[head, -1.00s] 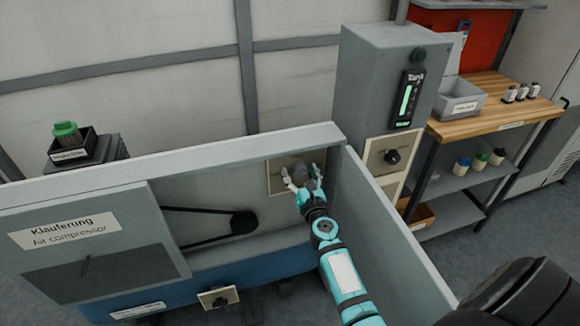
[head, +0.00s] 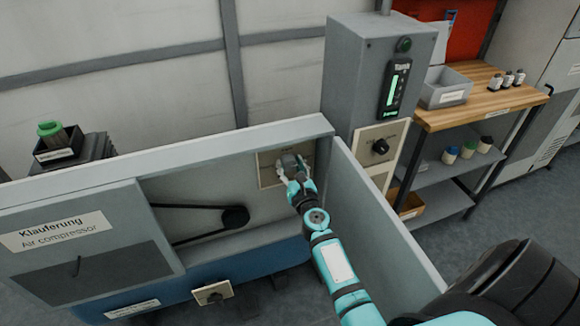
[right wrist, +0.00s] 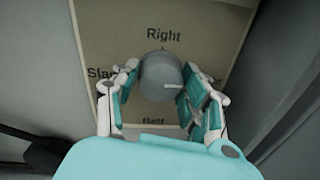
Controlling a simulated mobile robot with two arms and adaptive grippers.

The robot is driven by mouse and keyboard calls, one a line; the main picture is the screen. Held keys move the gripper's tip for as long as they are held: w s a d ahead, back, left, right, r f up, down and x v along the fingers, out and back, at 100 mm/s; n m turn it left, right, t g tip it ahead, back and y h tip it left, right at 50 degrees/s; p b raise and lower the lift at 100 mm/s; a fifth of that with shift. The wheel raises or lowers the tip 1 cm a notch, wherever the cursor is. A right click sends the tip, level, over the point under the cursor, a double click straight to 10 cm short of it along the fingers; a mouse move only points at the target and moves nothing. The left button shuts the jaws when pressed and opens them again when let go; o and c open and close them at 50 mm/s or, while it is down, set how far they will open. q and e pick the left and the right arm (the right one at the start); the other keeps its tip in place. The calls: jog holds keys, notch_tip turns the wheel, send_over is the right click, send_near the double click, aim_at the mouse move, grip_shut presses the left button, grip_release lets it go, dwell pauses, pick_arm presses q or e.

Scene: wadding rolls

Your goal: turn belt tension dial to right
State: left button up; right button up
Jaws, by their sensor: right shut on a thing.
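The belt tension dial (head: 288,161) is a grey round knob on a beige plate (head: 267,174) inside the open compressor housing. In the right wrist view the dial (right wrist: 157,74) carries a short white mark on its right side. The plate (right wrist: 110,35) there reads "Right" above the dial, a partly covered "Sla..." at its left and "Belt" below. My right gripper (head: 295,167) is shut on the dial, with its fingers on the left and right of it in the right wrist view (right wrist: 165,92). My left gripper is not in view.
The housing's side wall (head: 385,215) stands close to the right of my right arm. A black belt and pulley (head: 235,217) lie left of the dial. A grey cabinet (head: 350,80) with another black knob (head: 380,147) and a wooden-topped bench (head: 480,92) stand farther right.

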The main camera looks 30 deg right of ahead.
jog(key=n+b, duration=0.1)
jog(key=n, duration=0.4)
jog(key=shift+f, duration=0.1)
jog(key=n, duration=0.4)
jog(key=shift+n+b, duration=0.3)
jog(key=shift+b, duration=0.1)
jog(key=n, duration=0.3)
jog(key=shift+n+t, duration=0.4)
jog(key=shift+n+y, duration=0.4)
jog(key=shift+n, duration=2)
